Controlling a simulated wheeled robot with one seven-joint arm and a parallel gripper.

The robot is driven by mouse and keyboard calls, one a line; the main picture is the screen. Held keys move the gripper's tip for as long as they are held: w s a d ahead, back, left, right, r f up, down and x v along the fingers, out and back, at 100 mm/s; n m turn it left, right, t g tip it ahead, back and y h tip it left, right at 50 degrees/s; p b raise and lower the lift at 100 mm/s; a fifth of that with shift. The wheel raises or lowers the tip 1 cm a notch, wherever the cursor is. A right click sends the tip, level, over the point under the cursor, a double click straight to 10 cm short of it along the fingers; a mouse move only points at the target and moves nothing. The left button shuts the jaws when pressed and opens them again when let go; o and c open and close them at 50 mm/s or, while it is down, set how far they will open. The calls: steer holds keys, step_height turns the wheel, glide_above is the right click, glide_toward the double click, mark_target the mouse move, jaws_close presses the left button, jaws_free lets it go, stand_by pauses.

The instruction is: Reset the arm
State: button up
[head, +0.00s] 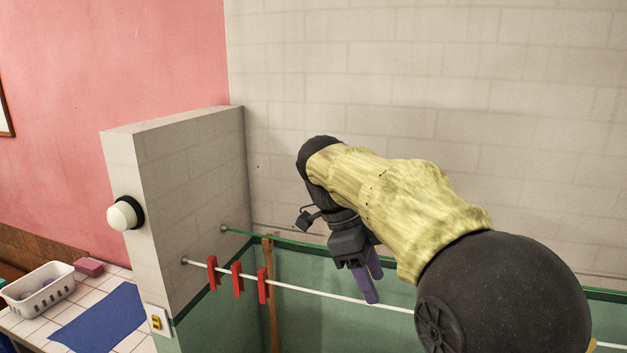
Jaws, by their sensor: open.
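My gripper (369,283) hangs below the end of my arm, in the middle right of the head view. Its purple fingers point down and are open, and I see nothing between them. The fingers are in front of the green lower wall and, in the picture, overlap the line of a white rod. I cannot tell how far they are from the rod. My arm, with a yellow sleeve and black joints, reaches in from the lower right and hides part of the wall behind it.
A white rod (325,294) with red clips (237,279) runs from the block partition (195,200) to the right. A round white knob (122,216) is on the partition. At lower left, a tiled counter holds a white basket (38,290), a blue mat (99,320) and a pink block (89,267).

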steer(key=s+d+f+n+t+y, duration=0.2)
steer(key=s+f+n, duration=0.3)
steer(key=f+n, duration=0.5)
steer(key=s+d+f+n+t+y, duration=0.2)
steer(key=s+d+f+n, duration=0.2)
steer(key=f+n, duration=0.7)
step_height(320, 180, down, 3)
steer(key=shift+s+f+n+y, duration=0.1)
steer(key=shift+s+n+y, duration=0.2)
steer(key=shift+s, duration=0.4)
